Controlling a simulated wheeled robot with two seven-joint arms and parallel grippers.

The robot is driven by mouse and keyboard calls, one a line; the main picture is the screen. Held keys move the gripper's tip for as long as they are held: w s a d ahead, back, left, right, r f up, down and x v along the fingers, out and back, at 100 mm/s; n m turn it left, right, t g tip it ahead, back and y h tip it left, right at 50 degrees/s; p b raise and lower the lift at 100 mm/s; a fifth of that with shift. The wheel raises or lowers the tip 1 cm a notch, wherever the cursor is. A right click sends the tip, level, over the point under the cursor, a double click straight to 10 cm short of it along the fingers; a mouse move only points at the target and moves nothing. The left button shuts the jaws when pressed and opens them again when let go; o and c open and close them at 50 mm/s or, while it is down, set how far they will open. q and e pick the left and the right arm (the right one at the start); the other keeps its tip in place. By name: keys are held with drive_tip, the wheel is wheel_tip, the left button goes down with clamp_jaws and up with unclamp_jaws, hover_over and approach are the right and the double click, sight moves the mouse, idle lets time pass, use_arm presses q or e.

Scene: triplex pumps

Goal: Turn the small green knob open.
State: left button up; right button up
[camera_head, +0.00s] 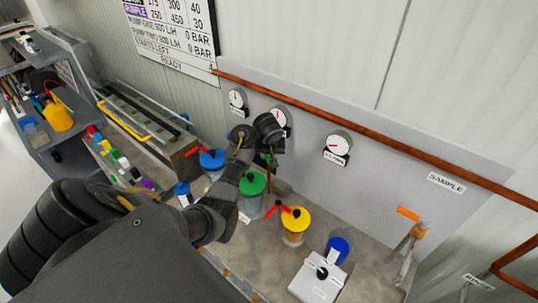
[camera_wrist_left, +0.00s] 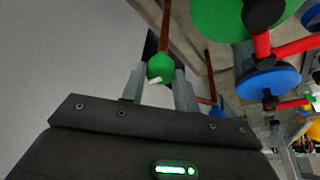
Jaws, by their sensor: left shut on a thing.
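The small green knob (camera_wrist_left: 160,67) sits between the two grey fingers of my left gripper (camera_wrist_left: 160,76) in the left wrist view, with a small white mark on its near side. The fingers are closed against its sides. A copper pipe rises behind it. In the head view my left gripper (camera_head: 264,152) is at the panel, just behind the large green-capped pump (camera_head: 253,184). There the knob shows only as a bit of green, mostly hidden by the gripper. My right gripper is in neither view.
A blue-capped pump (camera_head: 211,160) with a red handle stands to the left, and a yellow-capped one (camera_head: 295,220) to the right. Gauges, such as the right one (camera_head: 338,144), line the panel. A long copper pipe (camera_head: 400,147) crosses above. A white box (camera_head: 318,278) stands in front.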

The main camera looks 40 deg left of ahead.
use_arm(q)
drive_tip(key=m+h, duration=0.1)
drive_tip(key=m, duration=0.2)
drive_tip(key=shift+t, duration=0.4)
drive_tip(key=m+h, duration=0.2)
drive_tip(key=m, duration=0.3)
drive_tip(key=shift+a, duration=0.15)
drive_tip(key=m+h, duration=0.1)
drive_tip(key=m, duration=0.3)
drive_tip(key=shift+a+h, duration=0.15)
drive_tip(key=shift+h, duration=0.25)
drive_tip(key=shift+a+m+g+h, duration=0.1)
drive_tip(key=shift+m+g+h, duration=0.45)
drive_tip(key=shift+m, duration=1.55)
drive_tip(key=o, duration=1)
